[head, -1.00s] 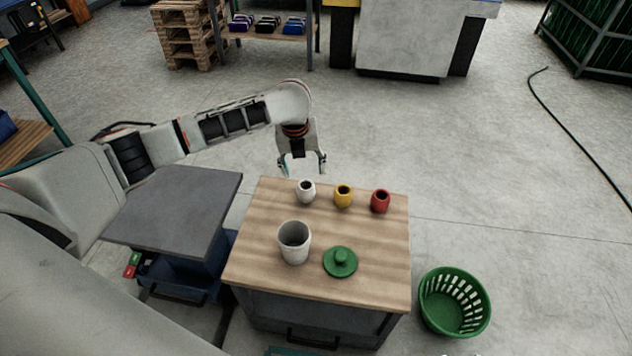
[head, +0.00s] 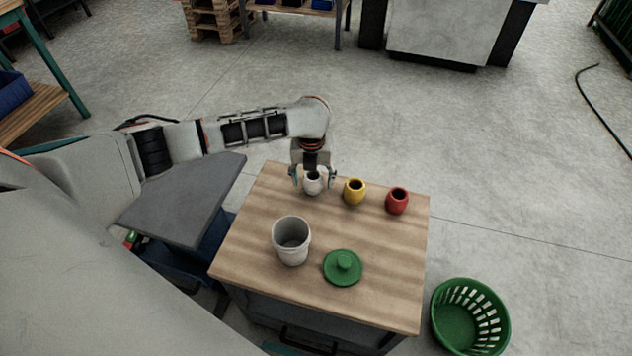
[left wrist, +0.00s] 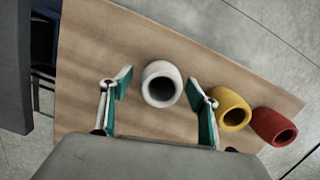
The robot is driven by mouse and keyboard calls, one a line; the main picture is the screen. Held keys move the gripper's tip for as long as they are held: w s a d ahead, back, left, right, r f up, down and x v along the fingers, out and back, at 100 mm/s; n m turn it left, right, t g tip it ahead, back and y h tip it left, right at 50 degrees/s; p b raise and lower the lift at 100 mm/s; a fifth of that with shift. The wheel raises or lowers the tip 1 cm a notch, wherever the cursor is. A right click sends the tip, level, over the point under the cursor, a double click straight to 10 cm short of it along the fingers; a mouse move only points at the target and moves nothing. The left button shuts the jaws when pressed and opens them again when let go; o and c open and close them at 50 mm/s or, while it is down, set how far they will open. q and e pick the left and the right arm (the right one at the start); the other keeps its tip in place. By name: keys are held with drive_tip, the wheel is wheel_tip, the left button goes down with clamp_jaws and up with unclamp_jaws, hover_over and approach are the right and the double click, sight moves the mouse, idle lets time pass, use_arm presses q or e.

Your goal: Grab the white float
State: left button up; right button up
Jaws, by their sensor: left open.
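The white float (head: 313,184) is a small barrel shape with a dark hole in its top, standing near the far left corner of the wooden-topped cabinet (head: 385,285). My left gripper (head: 313,182) is open, with one finger on each side of the float in the head view. In the left wrist view the white float (left wrist: 161,84) lies between and a little beyond the two open fingertips (left wrist: 160,88), with visible gaps on both sides. My right gripper is not in view.
A yellow float (head: 354,192) and a red float (head: 397,201) stand to the right of the white one. A pale cup (head: 291,242) and a green lid (head: 343,268) are nearer. A green basket (head: 455,325) stands on the floor at right. A grey-topped stand (head: 185,205) is at left.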

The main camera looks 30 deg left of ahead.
use_arm(q)
drive_tip(key=shift+w, duration=0.1)
drive_tip(key=shift+r, duration=0.1)
drive_tip(key=c, duration=1.2)
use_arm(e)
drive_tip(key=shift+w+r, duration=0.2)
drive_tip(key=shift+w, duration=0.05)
